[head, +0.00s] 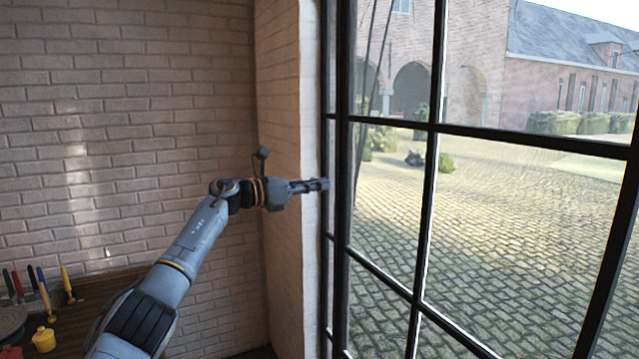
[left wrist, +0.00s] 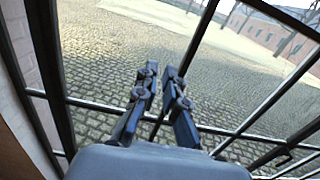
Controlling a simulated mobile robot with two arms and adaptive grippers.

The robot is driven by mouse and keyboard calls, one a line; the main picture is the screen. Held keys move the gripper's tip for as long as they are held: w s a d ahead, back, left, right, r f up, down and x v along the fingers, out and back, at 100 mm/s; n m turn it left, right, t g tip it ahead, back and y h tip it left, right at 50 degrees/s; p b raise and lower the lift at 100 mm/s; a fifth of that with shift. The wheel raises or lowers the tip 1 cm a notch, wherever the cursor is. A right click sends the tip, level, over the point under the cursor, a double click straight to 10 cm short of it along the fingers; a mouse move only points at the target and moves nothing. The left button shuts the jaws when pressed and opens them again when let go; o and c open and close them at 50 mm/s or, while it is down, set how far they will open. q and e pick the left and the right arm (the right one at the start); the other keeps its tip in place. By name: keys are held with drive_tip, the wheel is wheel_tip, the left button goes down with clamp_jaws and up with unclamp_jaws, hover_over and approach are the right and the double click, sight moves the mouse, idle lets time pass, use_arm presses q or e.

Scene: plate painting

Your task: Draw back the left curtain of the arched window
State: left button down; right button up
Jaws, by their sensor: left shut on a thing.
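The tall window (head: 431,200) with dark bars fills the right half of the head view; its arched top is out of frame. I cannot make out a curtain as a distinct cloth in either view. My left gripper (head: 322,185) reaches to the window's left edge, by the pale wall corner. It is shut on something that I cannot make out. In the left wrist view, the two fingers of this gripper (left wrist: 161,72) stand close together in front of the panes and bars (left wrist: 205,20). My right gripper is not in view.
At the lower left, a wooden surface (head: 110,262) holds several brushes (head: 40,283) and a yellow pot (head: 44,339). A cobbled courtyard shows through the panes.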

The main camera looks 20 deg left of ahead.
use_arm(q)
drive_tip(key=shift+w+a+r, duration=0.1)
drive_tip(key=shift+a, duration=0.15)
drive_tip(key=c, duration=1.4)
unclamp_jaws()
drive_tip(key=shift+c, duration=0.2)
drive_tip(key=v, duration=1.2)
